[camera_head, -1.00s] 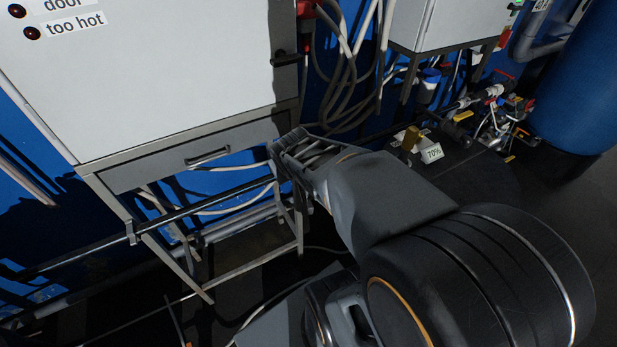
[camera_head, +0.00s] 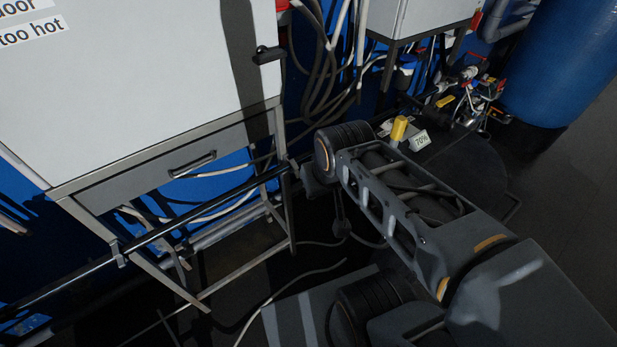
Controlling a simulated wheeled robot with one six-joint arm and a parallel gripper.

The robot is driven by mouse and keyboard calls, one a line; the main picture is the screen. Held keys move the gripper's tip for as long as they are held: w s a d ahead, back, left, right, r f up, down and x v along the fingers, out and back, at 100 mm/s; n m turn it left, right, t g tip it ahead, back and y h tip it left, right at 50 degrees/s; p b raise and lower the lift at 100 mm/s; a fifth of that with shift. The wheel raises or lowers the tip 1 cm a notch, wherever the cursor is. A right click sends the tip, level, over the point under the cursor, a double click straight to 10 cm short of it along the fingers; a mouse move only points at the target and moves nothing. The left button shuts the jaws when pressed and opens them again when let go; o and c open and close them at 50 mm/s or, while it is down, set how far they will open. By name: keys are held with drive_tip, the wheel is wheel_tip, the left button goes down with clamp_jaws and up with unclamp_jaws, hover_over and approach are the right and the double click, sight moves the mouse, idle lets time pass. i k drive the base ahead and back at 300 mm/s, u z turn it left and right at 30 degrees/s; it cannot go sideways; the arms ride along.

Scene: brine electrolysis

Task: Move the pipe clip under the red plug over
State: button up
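A dark pipe (camera_head: 200,213) runs on a slant past the front of the white cabinet's stand. A small grey pipe clip (camera_head: 118,255) holds it near the stand's left leg. Near the right leg, the pipe's end and any clip there are partly hidden by my arm. A red part (camera_head: 283,17), possibly the red plug, shows at the top edge beside the cabinet and is cut off by the frame. My arm reaches from the lower right toward the pipe's right end. I cannot make out my gripper's fingers; they are hidden behind my arm's joint or outside the view.
The white cabinet (camera_head: 130,85) with a drawer and handle stands at left. Loose cables (camera_head: 318,75) hang to its right and others lie on the floor. A yellow-capped item (camera_head: 398,128), a "70%" label (camera_head: 420,140) and a blue tank (camera_head: 560,60) are at right.

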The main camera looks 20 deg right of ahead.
sight(293, 163)
drive_tip(key=z, duration=0.05)
drive_tip(key=k, duration=0.55)
drive_tip(key=u, duration=0.8)
